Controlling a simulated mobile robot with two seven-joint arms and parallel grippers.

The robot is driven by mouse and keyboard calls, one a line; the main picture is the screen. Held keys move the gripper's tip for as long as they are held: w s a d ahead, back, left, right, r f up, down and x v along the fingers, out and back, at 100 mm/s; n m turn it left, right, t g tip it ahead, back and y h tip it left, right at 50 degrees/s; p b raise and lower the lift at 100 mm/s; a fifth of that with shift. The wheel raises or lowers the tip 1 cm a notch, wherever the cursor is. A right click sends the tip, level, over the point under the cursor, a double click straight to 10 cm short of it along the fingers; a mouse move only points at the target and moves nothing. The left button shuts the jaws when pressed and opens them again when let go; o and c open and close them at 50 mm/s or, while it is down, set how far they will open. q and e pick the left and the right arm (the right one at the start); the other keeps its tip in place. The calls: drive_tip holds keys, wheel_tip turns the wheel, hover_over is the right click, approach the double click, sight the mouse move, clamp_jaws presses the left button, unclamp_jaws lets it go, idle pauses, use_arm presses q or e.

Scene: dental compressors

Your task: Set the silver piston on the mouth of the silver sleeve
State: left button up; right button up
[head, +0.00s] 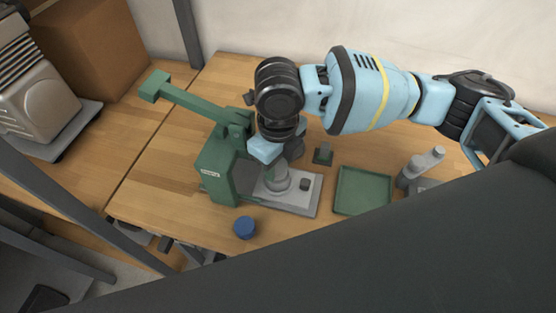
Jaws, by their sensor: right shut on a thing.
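My right gripper (276,158) reaches down from above, over the grey base plate (304,203) beside the green press. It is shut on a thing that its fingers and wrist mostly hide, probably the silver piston. Just under the gripper, a silver upright cylinder (277,182) stands on the plate; it looks like the silver sleeve. Its mouth is hidden by the gripper, so I cannot tell whether the piston touches it. My left gripper is not in view.
The green lever press (217,172) stands close left of the gripper, its arm pointing up-left. An empty green tray (362,207), a small green block (323,154) and a grey fixture (418,169) are to the right. A blue cap (244,228) lies near the front edge.

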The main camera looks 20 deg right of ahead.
drive_tip(key=shift+f, duration=0.4)
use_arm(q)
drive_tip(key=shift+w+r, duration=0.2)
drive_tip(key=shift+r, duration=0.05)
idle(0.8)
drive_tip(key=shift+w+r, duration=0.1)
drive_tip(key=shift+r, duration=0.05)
use_arm(e)
drive_tip(key=shift+s+f, duration=0.1)
drive_tip(key=shift+f, duration=0.25)
drive_tip(key=shift+f, duration=0.1)
idle(0.5)
drive_tip(key=o, duration=1.5)
drive_tip(key=shift+d, duration=0.1)
use_arm(q)
drive_tip(key=shift+p, duration=0.3)
use_arm(e)
drive_tip(key=shift+r, duration=0.2)
